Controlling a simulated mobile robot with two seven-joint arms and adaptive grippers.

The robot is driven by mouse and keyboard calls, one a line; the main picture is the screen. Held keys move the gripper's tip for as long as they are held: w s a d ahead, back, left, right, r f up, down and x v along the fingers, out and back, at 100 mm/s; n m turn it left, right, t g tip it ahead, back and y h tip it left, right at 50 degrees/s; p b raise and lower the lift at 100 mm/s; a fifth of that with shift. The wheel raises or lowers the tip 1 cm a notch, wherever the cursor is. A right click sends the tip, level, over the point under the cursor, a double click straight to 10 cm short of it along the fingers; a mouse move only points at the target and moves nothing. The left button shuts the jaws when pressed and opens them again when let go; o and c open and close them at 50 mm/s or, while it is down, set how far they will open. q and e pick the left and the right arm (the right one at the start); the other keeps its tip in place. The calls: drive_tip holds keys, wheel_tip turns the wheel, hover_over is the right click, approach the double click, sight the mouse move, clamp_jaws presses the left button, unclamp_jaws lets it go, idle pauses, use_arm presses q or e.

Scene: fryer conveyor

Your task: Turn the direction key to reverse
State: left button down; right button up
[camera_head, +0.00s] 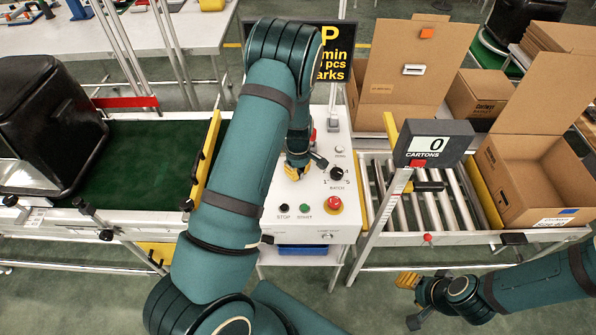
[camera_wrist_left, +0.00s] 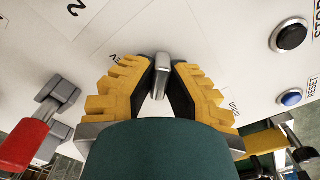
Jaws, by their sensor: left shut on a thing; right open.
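The direction key is a small upright grey metal tab (camera_wrist_left: 162,75) on the white control panel (camera_head: 352,216). In the left wrist view it stands between the yellow ribbed fingers of my left gripper (camera_wrist_left: 160,84), which are shut on it. In the head view my left gripper (camera_head: 296,170) is low over the panel's middle, and my arm and hand hide the key. The labels around the key are mostly cut off or hidden, so its setting cannot be read. My right gripper (camera_head: 410,300) is open and empty, below the roller conveyor at the lower right.
On the panel are a batch knob (camera_head: 337,173), a red emergency button (camera_head: 334,204), a green start button (camera_head: 304,209) and a black stop button (camera_head: 283,207). A red-handled lever (camera_wrist_left: 25,145) is near my left gripper. A carton counter (camera_head: 433,143) stands right, beside rollers and open cartons.

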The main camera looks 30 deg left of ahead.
use_arm(q)
drive_tip(key=shift+m, duration=0.3)
drive_tip(key=m+b, duration=0.1)
drive_tip(key=m, duration=0.2)
drive_tip(key=shift+f, duration=0.1)
drive_tip(key=m+b, duration=0.2)
drive_tip(key=m, duration=0.4)
drive_tip(key=m+b, duration=0.1)
drive_tip(key=m, duration=0.3)
drive_tip(key=shift+s+m+b, duration=0.1)
drive_tip(key=shift+m+b, duration=0.6)
drive_tip(key=shift+m, duration=1.4)
drive_tip(key=c, duration=1)
unclamp_jaws()
